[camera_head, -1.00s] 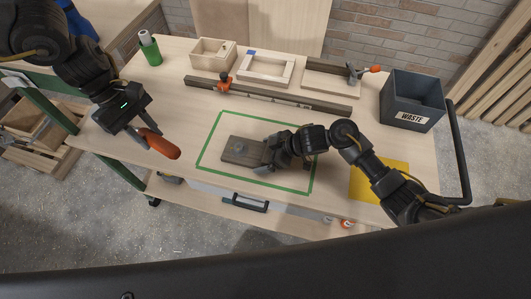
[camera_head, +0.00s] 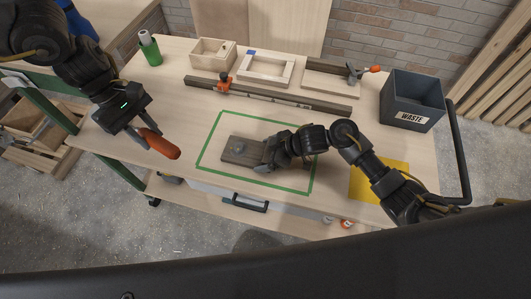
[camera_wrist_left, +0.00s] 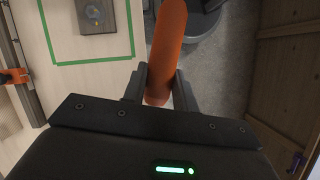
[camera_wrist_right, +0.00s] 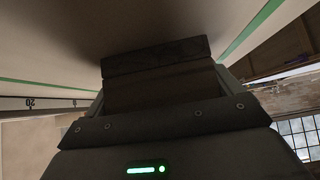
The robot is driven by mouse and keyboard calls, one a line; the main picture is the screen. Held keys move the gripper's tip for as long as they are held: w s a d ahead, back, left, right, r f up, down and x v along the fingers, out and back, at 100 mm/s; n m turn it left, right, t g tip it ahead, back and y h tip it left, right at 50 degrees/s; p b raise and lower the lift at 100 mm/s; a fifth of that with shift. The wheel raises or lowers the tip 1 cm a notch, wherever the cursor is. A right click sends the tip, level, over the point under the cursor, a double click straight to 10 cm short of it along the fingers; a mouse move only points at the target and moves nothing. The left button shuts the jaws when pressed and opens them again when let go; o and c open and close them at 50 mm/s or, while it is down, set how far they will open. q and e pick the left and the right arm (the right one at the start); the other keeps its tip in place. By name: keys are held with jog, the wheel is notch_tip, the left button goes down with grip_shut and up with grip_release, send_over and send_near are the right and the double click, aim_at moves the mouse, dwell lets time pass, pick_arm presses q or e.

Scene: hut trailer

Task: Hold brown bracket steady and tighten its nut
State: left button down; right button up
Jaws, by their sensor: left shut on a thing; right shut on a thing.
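The brown bracket (camera_head: 241,151) lies flat inside the green taped rectangle on the workbench. A small grey nut (camera_head: 239,149) shows on its left part. My right gripper (camera_head: 274,156) is shut on the bracket's right part; in the right wrist view the brown piece (camera_wrist_right: 160,80) fills the space between its fingers. My left gripper (camera_head: 145,130) is shut on an orange handle (camera_head: 161,144), left of and apart from the bracket. In the left wrist view the orange handle (camera_wrist_left: 167,45) stands between the fingers.
Green tape (camera_head: 204,150) surrounds the bracket. Wooden trays (camera_head: 212,54), a dark rail with an orange clamp (camera_head: 224,84) and a green bottle (camera_head: 150,48) stand at the back. A grey waste bin (camera_head: 412,100) and yellow mat (camera_head: 365,183) are at right. Bench between left gripper and bracket is clear.

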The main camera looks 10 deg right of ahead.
dwell(0.6)
pick_arm(q)
jog(key=n, duration=0.1)
jog(key=f+n, duration=0.1)
jog(key=shift+w+d+n+t+h, duration=0.2)
jog(key=shift+n+t+h, duration=0.1)
jog(key=shift+t, duration=0.1)
jog(key=d+f+m+y, duration=0.4)
jog(key=d+f+m, duration=0.1)
jog(key=m, duration=0.7)
jog(key=w+d+f+m+g+y, duration=0.1)
jog(key=d+f+m+y, duration=0.3)
jog(key=f+m, duration=0.4)
jog(key=shift+d+f+m+y, duration=0.25)
jog(key=shift+d+m, duration=0.35)
jog(key=shift+m, duration=1.3)
